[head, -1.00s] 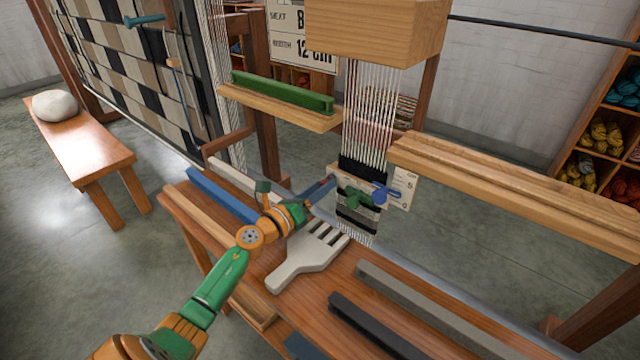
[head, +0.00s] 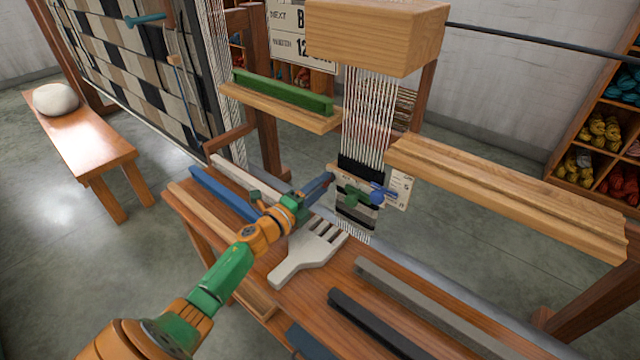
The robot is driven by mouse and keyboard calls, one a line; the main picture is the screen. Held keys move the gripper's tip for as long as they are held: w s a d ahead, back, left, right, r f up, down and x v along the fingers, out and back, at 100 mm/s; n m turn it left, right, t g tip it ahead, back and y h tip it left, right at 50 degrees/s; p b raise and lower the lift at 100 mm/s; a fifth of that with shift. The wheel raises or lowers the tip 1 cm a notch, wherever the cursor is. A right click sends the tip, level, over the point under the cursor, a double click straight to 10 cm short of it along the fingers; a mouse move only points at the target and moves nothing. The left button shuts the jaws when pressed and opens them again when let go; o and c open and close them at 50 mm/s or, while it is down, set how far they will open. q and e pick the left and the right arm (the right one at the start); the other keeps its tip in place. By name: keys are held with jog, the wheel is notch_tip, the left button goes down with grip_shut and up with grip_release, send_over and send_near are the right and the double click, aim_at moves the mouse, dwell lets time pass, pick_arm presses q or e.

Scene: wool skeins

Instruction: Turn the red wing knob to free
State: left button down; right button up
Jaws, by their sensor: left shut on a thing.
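A cream plate (head: 400,188) stands in front of the hanging warp. A green wing knob (head: 354,198) and a blue wing knob (head: 379,195) show on it. My left gripper (head: 329,179) reaches the plate's left end, left of the green knob. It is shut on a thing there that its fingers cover. No red shows; the place at the left end fits the red wing knob, but its wings and its angle are hidden. My right gripper is out of view.
A grey comb-like beater (head: 302,258) lies on the wooden bench below my left wrist. A blue bar (head: 222,192) lies to its left and dark bars (head: 385,325) to its right. A wooden beam (head: 500,190) is right of the plate.

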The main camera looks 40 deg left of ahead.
pick_arm(q)
jog(key=shift+n, duration=1)
jog(key=shift+c, duration=1.8)
grip_release()
jog(key=shift+s, duration=0.1)
jog(key=s, duration=0.2)
jog(key=s+p, duration=0.1)
jog(key=s, duration=0.4)
jog(key=shift+a, duration=0.3)
